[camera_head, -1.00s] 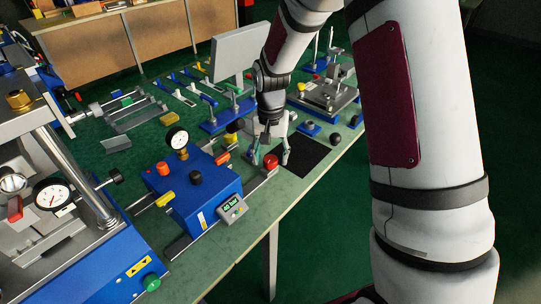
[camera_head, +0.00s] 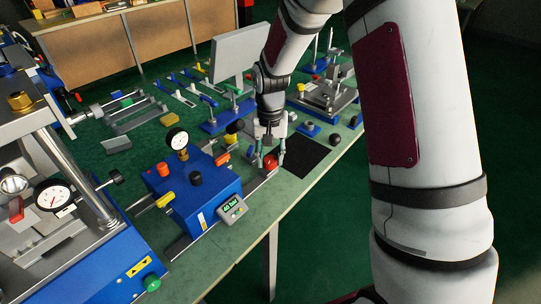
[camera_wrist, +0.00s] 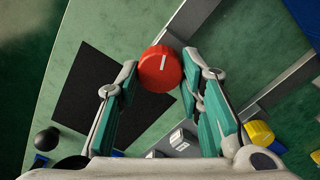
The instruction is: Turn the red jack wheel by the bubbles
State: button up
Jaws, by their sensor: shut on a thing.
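A round red wheel (camera_head: 270,163) with a white line on its face stands at the bench edge side of a grey rail, right of the blue gauge box. In the wrist view the red wheel (camera_wrist: 160,70) sits between the two fingertips, its line nearly upright. My gripper (camera_head: 270,160) points down and is shut on the wheel, one finger on each side; the fingers (camera_wrist: 160,62) also show in the wrist view. The fingers hide part of the wheel in the head view. I cannot make out any bubble vials.
The blue box (camera_head: 208,195) with a gauge, knobs and small display stands left of my gripper. A dark mat (camera_head: 308,155) lies to the right, with a black ball (camera_head: 335,139) beyond it. A flat grey panel (camera_head: 232,52) stands behind. A press stands far left.

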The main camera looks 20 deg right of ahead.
aim_at(269, 159)
jog(key=n+p, duration=0.1)
jog(key=n, duration=0.6)
jog(key=shift+p, duration=0.3)
jog(key=n+p, duration=0.1)
jog(key=n, duration=0.5)
jog(key=shift+a+n+p, duration=0.1)
jog(key=shift+n+p, duration=0.2)
jog(key=o, duration=1.2)
jog(key=shift+c, duration=0.2)
notch_tip(269, 159, up, 12)
